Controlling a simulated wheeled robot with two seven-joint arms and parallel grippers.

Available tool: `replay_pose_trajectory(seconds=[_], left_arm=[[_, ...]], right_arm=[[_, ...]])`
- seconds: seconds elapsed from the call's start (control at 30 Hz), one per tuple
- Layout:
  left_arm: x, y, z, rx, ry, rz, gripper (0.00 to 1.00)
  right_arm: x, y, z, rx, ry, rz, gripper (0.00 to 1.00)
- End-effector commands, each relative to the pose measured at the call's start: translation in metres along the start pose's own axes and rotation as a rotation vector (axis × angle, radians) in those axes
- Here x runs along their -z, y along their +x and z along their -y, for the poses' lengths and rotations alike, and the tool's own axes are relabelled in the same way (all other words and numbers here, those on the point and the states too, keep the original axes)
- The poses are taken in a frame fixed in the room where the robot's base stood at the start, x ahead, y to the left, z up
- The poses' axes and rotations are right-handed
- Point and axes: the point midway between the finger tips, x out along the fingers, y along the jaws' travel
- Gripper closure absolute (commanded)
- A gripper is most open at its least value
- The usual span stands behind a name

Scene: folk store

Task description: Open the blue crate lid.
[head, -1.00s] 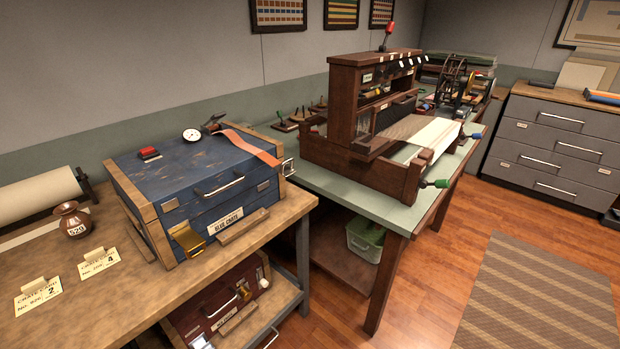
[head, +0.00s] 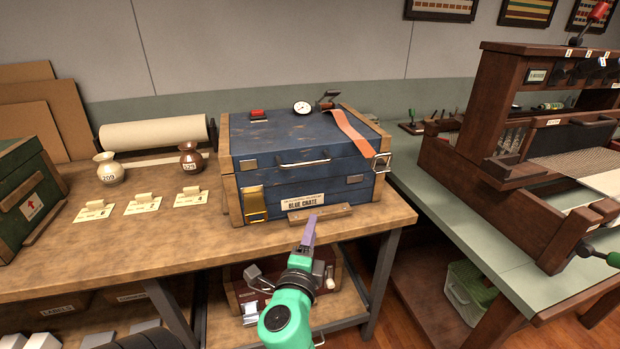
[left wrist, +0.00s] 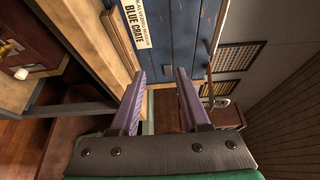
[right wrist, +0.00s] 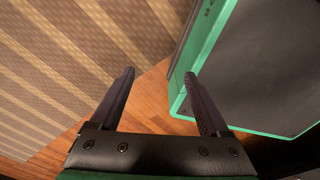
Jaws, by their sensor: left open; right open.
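The blue crate (head: 330,186) stands on the wooden bench with its blue lid (head: 285,140) shut. The lid has a front handle (head: 303,162). A brass latch (head: 255,203) is at the front left, and an orange strap (head: 350,132) lies over the top at the right. My left gripper (head: 313,218) is in front of the crate, near its lower wooden grip. In the left wrist view its fingers (left wrist: 160,74) are apart and empty, with the crate's labelled front (left wrist: 165,30) beyond. My right gripper (right wrist: 158,73) is open and empty above the floor.
On the lid sit a red-topped block (head: 258,113) and a round dial (head: 302,107). Two vases, cards and a paper roll (head: 153,132) are to the left. A green crate (head: 30,195) is at far left. A loom (head: 545,150) stands on the right table.

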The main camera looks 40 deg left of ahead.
Motion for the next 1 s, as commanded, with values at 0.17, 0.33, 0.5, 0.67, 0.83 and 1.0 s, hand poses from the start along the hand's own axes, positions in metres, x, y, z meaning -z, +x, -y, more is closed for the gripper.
replay_pose_trajectory(seconds=[0.17, 0.33, 0.5, 0.67, 0.83, 1.0], left_arm=[[-0.021, -0.025, 0.076, 0.187, 0.047, 0.077, 0.54], [-0.023, -0.001, 0.090, 0.197, 0.048, 0.079, 0.54], [-0.026, 0.044, 0.099, 0.196, 0.048, 0.078, 0.54], [-0.029, 0.085, 0.105, 0.194, 0.046, 0.077, 0.54], [-0.031, 0.111, 0.106, 0.192, 0.045, 0.077, 0.54], [-0.031, 0.116, 0.105, 0.190, 0.044, 0.076, 0.54]], right_arm=[[0.014, 0.006, -0.009, -0.012, -0.003, -0.025, 0.21], [0.017, -0.010, -0.011, -0.015, -0.001, -0.029, 0.21], [0.017, -0.026, -0.013, -0.018, 0.000, -0.027, 0.21], [0.016, -0.036, -0.014, -0.019, 0.000, -0.024, 0.21], [0.015, -0.039, -0.014, -0.019, 0.000, -0.022, 0.21], [0.015, -0.039, -0.014, -0.019, -0.001, -0.021, 0.21]])
